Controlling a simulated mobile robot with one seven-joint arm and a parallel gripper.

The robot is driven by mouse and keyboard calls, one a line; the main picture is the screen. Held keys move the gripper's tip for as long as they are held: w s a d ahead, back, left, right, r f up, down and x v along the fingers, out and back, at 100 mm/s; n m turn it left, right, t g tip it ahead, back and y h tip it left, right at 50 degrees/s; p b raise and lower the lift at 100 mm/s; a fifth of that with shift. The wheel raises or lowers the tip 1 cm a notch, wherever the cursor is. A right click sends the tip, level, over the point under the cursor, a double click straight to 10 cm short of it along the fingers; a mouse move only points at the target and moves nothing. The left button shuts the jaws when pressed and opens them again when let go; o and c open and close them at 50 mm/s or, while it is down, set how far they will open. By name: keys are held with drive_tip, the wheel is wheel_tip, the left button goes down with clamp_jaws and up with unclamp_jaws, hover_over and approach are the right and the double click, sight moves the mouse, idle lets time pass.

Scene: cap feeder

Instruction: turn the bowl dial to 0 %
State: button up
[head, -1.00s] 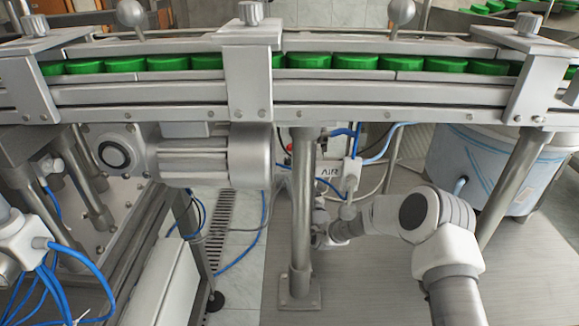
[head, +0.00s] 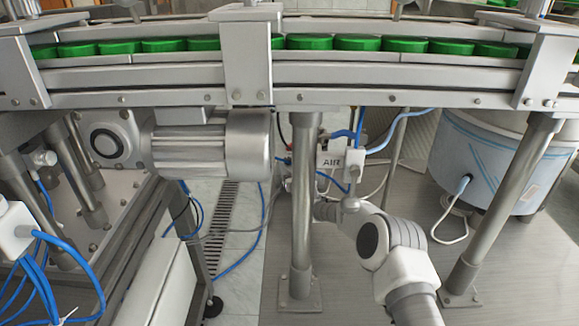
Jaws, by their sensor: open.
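I cannot make out the bowl dial in the head view. A blue-and-white drum (head: 480,158), which looks like the base of the cap bowl, stands at the right behind the conveyor frame. My arm reaches in from the lower right, under the conveyor. Its far end passes behind the steel post, low beside the AIR-labelled unit (head: 329,160). My gripper is hidden there, so its fingers and anything near them cannot be seen.
The conveyor (head: 390,98) with several green caps crosses above my arm. A steel post (head: 301,220) stands just left of my arm, another leg (head: 505,205) to its right. A motor (head: 195,150) hangs under the conveyor. Blue hoses and a white cable (head: 446,236) hang nearby.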

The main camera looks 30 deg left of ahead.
drive_tip(key=shift+w, duration=0.1)
clamp_jaws()
idle(0.4)
drive_tip(key=shift+g+b, duration=0.3)
drive_tip(key=shift+b, duration=0.3)
drive_tip(key=n+g+y+b, duration=0.1)
drive_tip(key=b, duration=0.1)
drive_tip(key=shift+w+n+y+b, duration=0.1)
drive_tip(key=shift+n+y+b, duration=0.2)
drive_tip(key=shift+y+b, duration=0.1)
drive_tip(key=shift+w+r+n+g+y+b, duration=0.1)
drive_tip(key=shift+r+n+g+y+b, duration=0.1)
drive_tip(key=shift+n+g+y+b, duration=0.5)
drive_tip(key=shift+w+r+n+g+y+b, duration=0.1)
drive_tip(key=shift+r+n+g+y+b, duration=0.3)
drive_tip(key=shift+g+b, duration=0.6)
drive_tip(key=shift+d+f+n+g+b, duration=0.1)
drive_tip(key=shift+f+n+g+b, duration=0.2)
drive_tip(key=shift+n+g+b, duration=0.15)
